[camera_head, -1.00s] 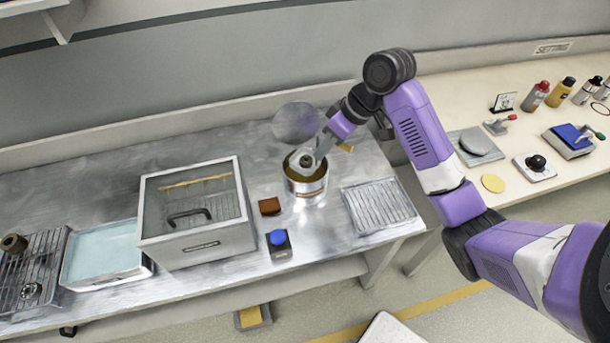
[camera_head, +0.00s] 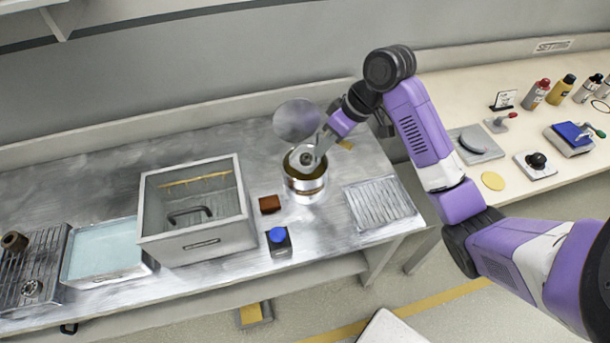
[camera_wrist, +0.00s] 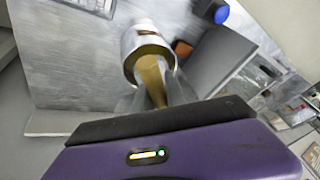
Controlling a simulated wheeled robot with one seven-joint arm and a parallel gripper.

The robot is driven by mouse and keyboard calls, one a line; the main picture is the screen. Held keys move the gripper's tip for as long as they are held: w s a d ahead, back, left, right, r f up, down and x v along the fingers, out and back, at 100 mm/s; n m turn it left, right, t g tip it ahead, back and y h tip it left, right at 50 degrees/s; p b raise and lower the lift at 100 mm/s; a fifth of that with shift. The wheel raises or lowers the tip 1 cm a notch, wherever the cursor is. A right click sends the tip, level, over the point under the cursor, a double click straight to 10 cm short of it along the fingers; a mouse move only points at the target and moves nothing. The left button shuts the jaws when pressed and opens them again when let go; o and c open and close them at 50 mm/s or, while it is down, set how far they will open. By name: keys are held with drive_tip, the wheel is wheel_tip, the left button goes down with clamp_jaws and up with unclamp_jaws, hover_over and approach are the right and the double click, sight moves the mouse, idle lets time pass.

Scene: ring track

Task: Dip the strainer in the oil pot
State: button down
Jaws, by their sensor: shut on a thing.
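The oil pot (camera_head: 305,190) is a round metal pot with a pale band, standing on the steel counter. Dark yellow-brown shows inside its mouth. My gripper (camera_head: 320,151) is at the pot's mouth, coming from the upper right, and is shut on the strainer (camera_head: 301,158), a pale round piece with a dark centre. The strainer sits at the pot's opening; how deep it reaches is hidden. In the wrist view the pot (camera_wrist: 143,36) is just beyond my blurred fingers, with a yellow-brown shape between them that I cannot make out clearly.
A grey disc (camera_head: 297,119) is behind the pot. A ribbed rack (camera_head: 380,203) is right of the pot. A pale blue tray (camera_head: 103,252) is far left.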

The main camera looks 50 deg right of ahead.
drive_tip(key=shift+r+p, duration=1.8)
drive_tip(key=shift+r, duration=0.25)
